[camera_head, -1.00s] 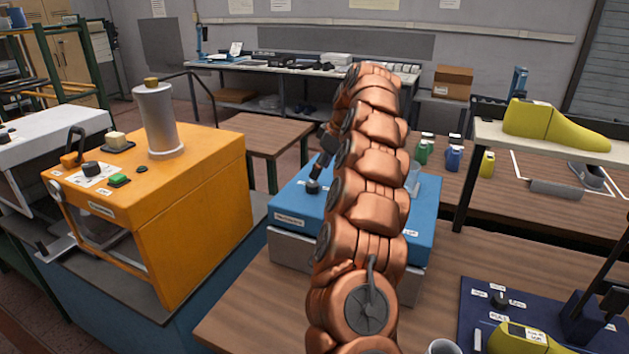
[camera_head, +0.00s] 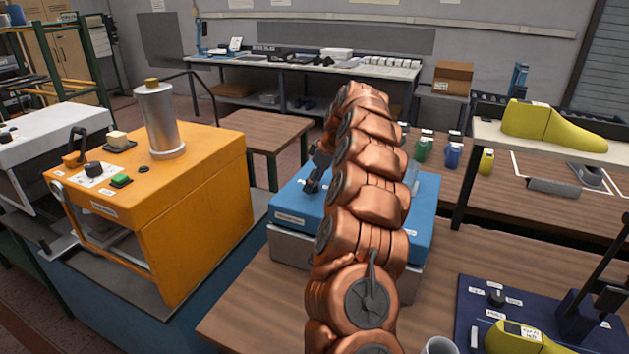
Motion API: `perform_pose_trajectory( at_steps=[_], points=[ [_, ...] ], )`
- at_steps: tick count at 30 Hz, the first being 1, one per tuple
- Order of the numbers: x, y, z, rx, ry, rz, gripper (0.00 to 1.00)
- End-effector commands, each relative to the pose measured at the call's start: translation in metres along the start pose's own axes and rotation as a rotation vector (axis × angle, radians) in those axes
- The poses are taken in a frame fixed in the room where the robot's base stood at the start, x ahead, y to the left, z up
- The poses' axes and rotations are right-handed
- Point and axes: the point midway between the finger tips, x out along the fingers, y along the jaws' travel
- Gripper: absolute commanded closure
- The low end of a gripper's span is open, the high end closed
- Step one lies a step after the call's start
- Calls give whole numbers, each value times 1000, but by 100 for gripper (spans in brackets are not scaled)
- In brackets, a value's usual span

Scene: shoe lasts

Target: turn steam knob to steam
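A blue-topped box (camera_head: 427,212) with a small white front label stands on the wooden table, partly hidden by my copper arm. My dark gripper (camera_head: 313,184) is low over the left part of its top, where a small dark knob was visible earlier. The gripper now covers that knob, and I cannot tell if they touch. Finger opening is too small and hidden to judge. Another black knob (camera_head: 495,297) with several white labels around it sits on the dark blue panel at right. I cannot read which knob is marked steam.
An orange machine (camera_head: 200,215) with a black knob (camera_head: 94,169), a green button and a metal cylinder (camera_head: 160,120) stands at left. A yellow shoe last (camera_head: 550,125) lies on a raised shelf at right. Another yellow last (camera_head: 515,338) and a cup rim are at the front.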

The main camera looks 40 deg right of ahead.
Motion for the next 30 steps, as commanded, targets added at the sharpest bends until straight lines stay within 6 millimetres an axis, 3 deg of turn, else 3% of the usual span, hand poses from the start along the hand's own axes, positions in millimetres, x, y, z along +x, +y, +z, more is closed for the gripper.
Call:
perform_pose_trajectory(
  at_steps=[2,16,30],
  points=[
    [0,0,0,0,0,0,45],
    [0,0,0,0,0,1,93],
    [4,0,2,115,2,52,93]
  ],
)
